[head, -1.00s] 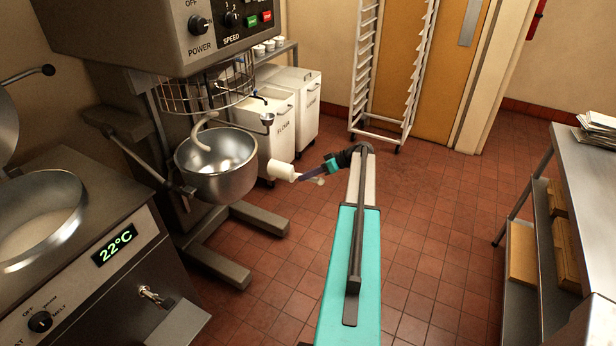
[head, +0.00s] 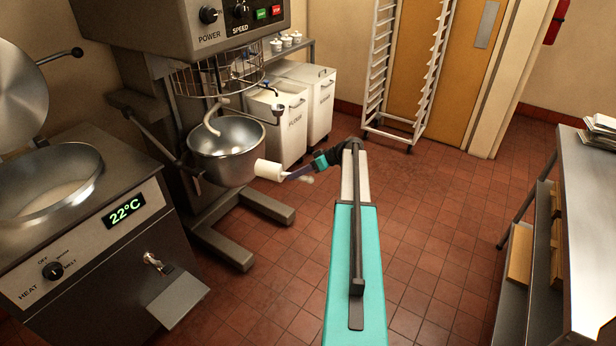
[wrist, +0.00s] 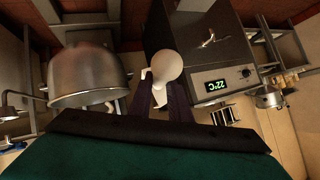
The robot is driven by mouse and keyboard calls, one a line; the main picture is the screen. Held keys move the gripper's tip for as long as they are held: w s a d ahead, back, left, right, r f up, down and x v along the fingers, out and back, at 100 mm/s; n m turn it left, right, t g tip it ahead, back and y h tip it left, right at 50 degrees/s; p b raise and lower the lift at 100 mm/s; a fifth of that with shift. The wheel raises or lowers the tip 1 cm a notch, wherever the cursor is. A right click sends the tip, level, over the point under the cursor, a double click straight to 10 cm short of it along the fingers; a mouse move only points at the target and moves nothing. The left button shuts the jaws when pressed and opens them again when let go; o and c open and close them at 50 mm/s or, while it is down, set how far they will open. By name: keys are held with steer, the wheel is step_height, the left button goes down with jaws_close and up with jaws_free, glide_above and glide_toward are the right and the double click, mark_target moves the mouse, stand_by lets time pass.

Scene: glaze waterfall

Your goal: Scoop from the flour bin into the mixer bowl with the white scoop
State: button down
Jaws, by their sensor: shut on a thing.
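My gripper (head: 299,173) is shut on the white scoop (head: 268,170), holding it in the air just right of the mixer bowl. In the wrist view the white scoop (wrist: 167,66) shows between the fingers of my gripper (wrist: 160,95). Whether the scoop holds flour cannot be seen. The steel mixer bowl (head: 228,165) sits under the mixer with the hook hanging into it; it also shows in the wrist view (wrist: 85,72). The white flour bin (head: 285,140), labelled FLOUR, stands behind the bowl.
A second white bin (head: 320,105) stands beside the flour bin. A steel melter (head: 90,230) reading 22°C is at left. A rack (head: 405,75) stands at the back, and a steel table (head: 590,170) at right. The tiled floor (head: 440,220) between is clear.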

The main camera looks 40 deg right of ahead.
steer(key=w+a+r+n+g+y+b, duration=0.1)
steer(key=w+a+r+n, duration=0.15)
steer(key=a, duration=1.25)
steer(key=w+a+r+n+g+y+b, duration=0.15)
steer(key=a+r, duration=0.25)
steer(key=a, duration=1)
steer(key=s+a+r, duration=0.1)
steer(key=s+a, duration=0.2)
steer(key=a, duration=0.6)
steer(key=s+a+r+m+b, duration=0.1)
steer(key=s+a, duration=0.3)
steer(key=a, duration=0.5)
steer(key=shift+s+a+r+t+h+b, duration=0.15)
steer(key=shift+s+r+t+h+b, duration=0.25)
steer(key=shift+r, duration=0.35)
steer(key=shift+w+a, duration=0.1)
steer(key=shift+w, duration=0.05)
